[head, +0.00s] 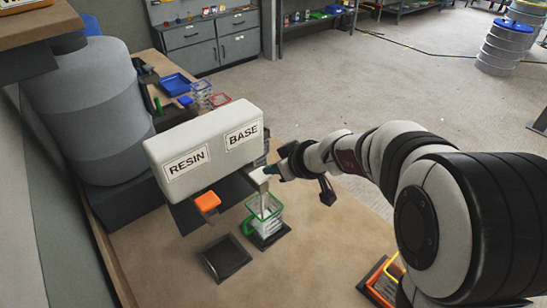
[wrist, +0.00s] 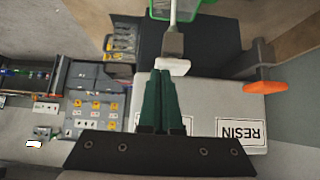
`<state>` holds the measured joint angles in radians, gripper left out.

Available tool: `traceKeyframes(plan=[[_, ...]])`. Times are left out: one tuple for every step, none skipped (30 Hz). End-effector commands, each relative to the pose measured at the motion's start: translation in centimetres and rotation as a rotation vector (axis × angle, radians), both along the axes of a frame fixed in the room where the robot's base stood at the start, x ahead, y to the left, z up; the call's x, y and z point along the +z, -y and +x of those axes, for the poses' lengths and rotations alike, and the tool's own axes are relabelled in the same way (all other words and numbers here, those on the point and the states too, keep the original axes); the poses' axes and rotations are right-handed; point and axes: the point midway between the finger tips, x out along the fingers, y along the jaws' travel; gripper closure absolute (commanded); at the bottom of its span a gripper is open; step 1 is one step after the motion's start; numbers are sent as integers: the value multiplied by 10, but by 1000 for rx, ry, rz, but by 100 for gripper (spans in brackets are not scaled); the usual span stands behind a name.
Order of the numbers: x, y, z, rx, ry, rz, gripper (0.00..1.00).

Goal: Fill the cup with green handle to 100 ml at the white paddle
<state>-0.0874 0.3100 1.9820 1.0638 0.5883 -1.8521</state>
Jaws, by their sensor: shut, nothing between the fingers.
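The cup with the green handle (head: 263,222) is clear with a green rim and stands upright on a dark pad below the BASE side of the dispenser (head: 205,150). The white paddle (head: 259,176) sticks out above it. A thin pale stream runs down from the outlet into the cup; the fill level is too small to read. My gripper (head: 279,169) is shut and empty, its tips at the white paddle, seemingly touching it. In the wrist view the dark green fingers (wrist: 161,76) are together just below the white paddle (wrist: 172,66); the green rim (wrist: 184,9) is cut off at the top.
An orange paddle (head: 207,202) is on the RESIN side, above an empty dark pad (head: 226,257).

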Motion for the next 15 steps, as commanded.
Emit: traceKeyframes(plan=[[-3, 1, -1, 1, -5, -4, 100], [-3, 1, -1, 1, -6, -5, 100], [-4, 1, -1, 1, -7, -5, 100], [-4, 1, -1, 1, -7, -4, 100], [-4, 1, -1, 1, -7, -4, 100], [-4, 1, -1, 1, -8, -5, 100], [-4, 1, -1, 1, -8, -5, 100], [-4, 1, -2, 1, -8, -5, 100], [-4, 1, -2, 1, -9, -6, 100], [-4, 1, -2, 1, -9, -6, 100], [-4, 1, -2, 1, -9, -6, 100], [-1, 1, -1, 1, -7, -5, 100], [1, 1, -1, 3, -6, -6, 100], [5, 1, -1, 2, -5, -4, 100], [12, 0, -1, 1, -3, -3, 100]])
